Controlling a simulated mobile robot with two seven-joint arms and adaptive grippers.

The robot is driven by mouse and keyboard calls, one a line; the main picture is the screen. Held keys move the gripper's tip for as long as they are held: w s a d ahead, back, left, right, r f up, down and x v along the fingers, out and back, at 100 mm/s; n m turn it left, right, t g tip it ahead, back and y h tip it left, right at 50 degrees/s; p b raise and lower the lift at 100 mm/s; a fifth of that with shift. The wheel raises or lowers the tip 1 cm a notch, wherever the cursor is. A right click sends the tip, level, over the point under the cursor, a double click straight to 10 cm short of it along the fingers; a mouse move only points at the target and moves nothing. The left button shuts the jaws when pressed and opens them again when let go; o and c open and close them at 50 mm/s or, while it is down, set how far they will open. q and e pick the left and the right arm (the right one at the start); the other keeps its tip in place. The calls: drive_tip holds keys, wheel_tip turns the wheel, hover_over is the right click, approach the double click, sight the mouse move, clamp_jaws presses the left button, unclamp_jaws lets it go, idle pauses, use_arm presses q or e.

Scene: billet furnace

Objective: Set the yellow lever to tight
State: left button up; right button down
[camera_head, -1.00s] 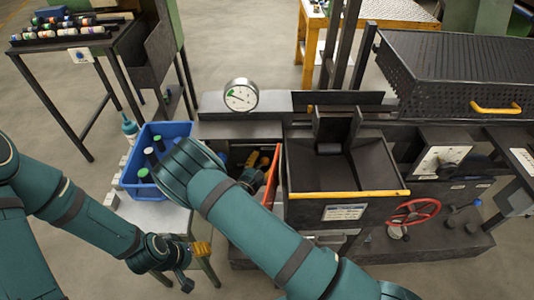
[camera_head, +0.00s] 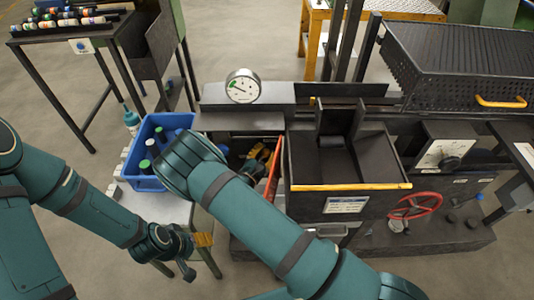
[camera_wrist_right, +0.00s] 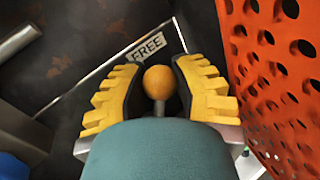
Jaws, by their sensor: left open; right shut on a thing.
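The yellow lever (camera_wrist_right: 160,82) shows in the right wrist view as a round yellow knob on a thin grey stem. It sits between the two yellow ridged fingers of my right gripper (camera_wrist_right: 158,88), which is shut on it. A label reading FREE (camera_wrist_right: 148,46) is on the dark panel just beyond the knob. No label reading tight is visible. In the head view my right gripper (camera_head: 259,152) is inside the dark opening left of the orange-red panel; the lever cannot be made out there. My left gripper (camera_head: 203,240) is open and empty at lower left.
An orange-red perforated panel (camera_wrist_right: 275,70) stands close to the right of my right gripper. A blue bin (camera_head: 146,181) with bottles stands left of my right wrist. A round gauge (camera_head: 243,86), a dark hopper (camera_head: 345,165) and a red handwheel (camera_head: 415,206) are nearby.

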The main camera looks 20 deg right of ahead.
drive_tip(key=a+n, duration=0.1)
drive_tip(key=n+t+b, duration=0.1)
drive_tip(key=shift+w+a+r+n+h+b, duration=0.2)
drive_tip(key=shift+w+a+n+h+b, duration=0.1)
drive_tip(key=shift+a+n+h, duration=0.1)
drive_tip(key=n, duration=0.1)
drive_tip(key=a+n+t+b, duration=0.1)
drive_tip(key=n, duration=0.1)
drive_tip(key=shift+w+a+t, duration=0.2)
drive_tip(key=shift+a+t, duration=0.05)
drive_tip(key=shift+t, duration=0.05)
drive_tip(key=n+t, duration=0.1)
drive_tip(key=a+n+b, duration=0.1)
drive_tip(key=n, duration=0.1)
drive_tip(key=shift+w+a+t, duration=0.2)
drive_tip(key=shift+w+t, duration=0.05)
drive_tip(key=shift+t, duration=0.15)
drive_tip(key=shift+w+a+f+n+t+y+b, duration=0.15)
drive_tip(key=shift+a+n+t+y+b, duration=0.3)
drive_tip(key=shift+n, duration=0.75)
drive_tip(key=shift+w+a+f+n+t+y+b, duration=0.15)
drive_tip(key=shift+a+n+t+y, duration=0.4)
drive_tip(key=shift+n, duration=0.65)
drive_tip(key=c, duration=0.9)
unclamp_jaws()
drive_tip(key=shift+s+d, duration=0.1)
drive_tip(key=shift+d, duration=0.05)
